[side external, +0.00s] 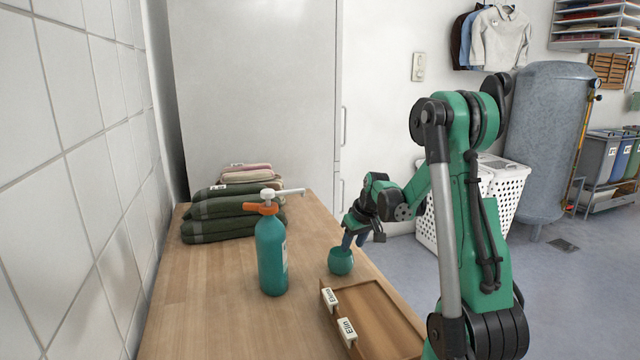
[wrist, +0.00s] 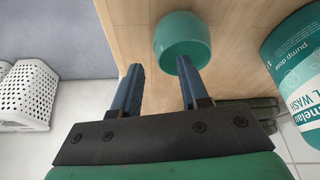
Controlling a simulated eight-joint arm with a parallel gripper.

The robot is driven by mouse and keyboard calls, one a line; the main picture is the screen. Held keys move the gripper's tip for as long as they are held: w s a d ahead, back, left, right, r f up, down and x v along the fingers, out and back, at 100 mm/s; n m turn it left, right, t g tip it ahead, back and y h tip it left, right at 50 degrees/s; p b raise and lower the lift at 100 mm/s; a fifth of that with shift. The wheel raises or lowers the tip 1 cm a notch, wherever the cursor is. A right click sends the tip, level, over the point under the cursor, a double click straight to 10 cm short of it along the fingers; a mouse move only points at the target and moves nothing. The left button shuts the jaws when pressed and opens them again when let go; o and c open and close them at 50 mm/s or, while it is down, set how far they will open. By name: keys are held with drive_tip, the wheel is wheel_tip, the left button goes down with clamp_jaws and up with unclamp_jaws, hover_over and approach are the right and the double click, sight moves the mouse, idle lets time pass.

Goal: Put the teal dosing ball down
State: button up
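The teal dosing ball (side external: 341,263) appears to stand upright on the wooden worktop (side external: 215,310), just behind the tray and near the right edge. In the wrist view the ball (wrist: 182,36) lies beyond my fingertips, with the right fingertip overlapping its lower rim. My gripper (side external: 353,241) is directly above the ball, pointing down. Its two blue fingers (wrist: 158,65) are spread apart with nothing visible between them. Whether a fingertip touches the ball's rim, I cannot tell.
A teal pump bottle (side external: 272,255) stands left of the ball; it is also close by in the wrist view (wrist: 296,68). A wooden tray (side external: 383,312) with name tags is in front. Folded dark green textiles (side external: 225,210) lie behind. Worktop at the left is clear.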

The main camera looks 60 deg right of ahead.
drive_tip(key=v, duration=0.9)
drive_tip(key=w+a+n+t+y, duration=0.1)
drive_tip(key=w+a+n, duration=0.1)
drive_tip(key=a, duration=1.2)
drive_tip(key=w+a+n+t+y, duration=0.1)
drive_tip(key=w+a+n+t, duration=0.1)
drive_tip(key=a, duration=1.2)
drive_tip(key=w+n, duration=0.1)
drive_tip(key=n, duration=0.1)
drive_tip(key=shift+n+t, duration=0.3)
